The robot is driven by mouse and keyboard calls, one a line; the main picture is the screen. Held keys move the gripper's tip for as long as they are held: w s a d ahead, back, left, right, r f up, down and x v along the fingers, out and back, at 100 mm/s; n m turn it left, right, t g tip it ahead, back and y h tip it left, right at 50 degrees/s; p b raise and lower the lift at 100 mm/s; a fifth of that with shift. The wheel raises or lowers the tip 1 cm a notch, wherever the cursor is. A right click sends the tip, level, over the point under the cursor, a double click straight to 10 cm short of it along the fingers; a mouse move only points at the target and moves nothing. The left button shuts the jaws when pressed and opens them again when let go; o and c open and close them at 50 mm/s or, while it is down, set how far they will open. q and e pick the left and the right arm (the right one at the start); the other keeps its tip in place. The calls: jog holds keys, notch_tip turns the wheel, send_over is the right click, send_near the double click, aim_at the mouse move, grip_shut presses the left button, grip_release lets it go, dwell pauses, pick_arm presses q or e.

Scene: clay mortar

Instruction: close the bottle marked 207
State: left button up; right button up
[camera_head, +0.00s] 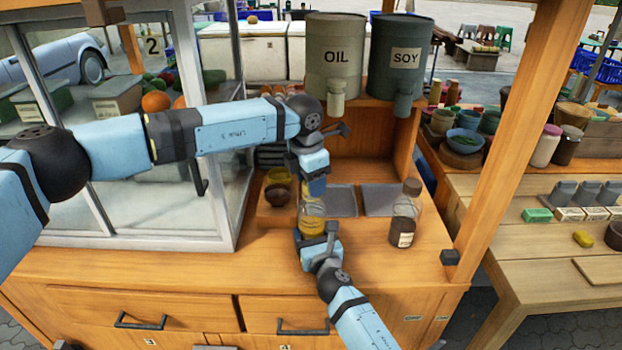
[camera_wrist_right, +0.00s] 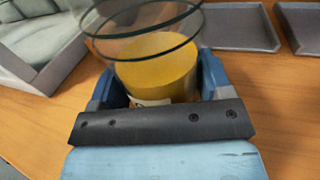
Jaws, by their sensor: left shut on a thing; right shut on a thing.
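A clear glass bottle (camera_head: 311,222) with yellow liquid stands on the wooden counter. It also shows in the right wrist view (camera_wrist_right: 157,68), with a pale label low on its side that I cannot read. My right gripper (camera_head: 317,240) is shut around the bottle's lower body from the front. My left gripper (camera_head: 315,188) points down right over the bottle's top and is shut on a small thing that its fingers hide. The bottle's mouth is hidden behind it, and I cannot tell whether they touch. A second bottle (camera_head: 404,220), with dark liquid, a brown cap and a white label, stands to the right.
Grey trays (camera_head: 382,199) lie behind the bottles. A small bowl (camera_head: 278,194) sits left of the held bottle, near the glass case (camera_head: 130,205). OIL (camera_head: 334,58) and SOY (camera_head: 399,57) dispensers stand on the shelf. The counter front is clear.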

pick_arm(q)
jog(key=shift+f, duration=0.45)
pick_arm(e)
jog(key=c, duration=0.4)
pick_arm(q)
jog(key=m, duration=0.4)
pick_arm(e)
jog(key=shift+c, duration=0.2)
pick_arm(q)
jog(key=m, duration=0.4)
jog(key=shift+g, duration=0.4)
jog(key=m, duration=0.4)
jog(key=shift+w+g, duration=0.1)
jog(key=shift+g, duration=0.2)
jog(key=m, duration=0.4)
jog(key=shift+m, duration=0.3)
jog(key=m, duration=0.4)
jog(key=shift+g+y, duration=0.3)
jog(key=m, duration=0.4)
jog(key=shift+d+m+y, duration=0.1)
jog(key=shift+m+y, duration=0.2)
jog(key=m, duration=0.7)
jog(key=shift+y, duration=0.4)
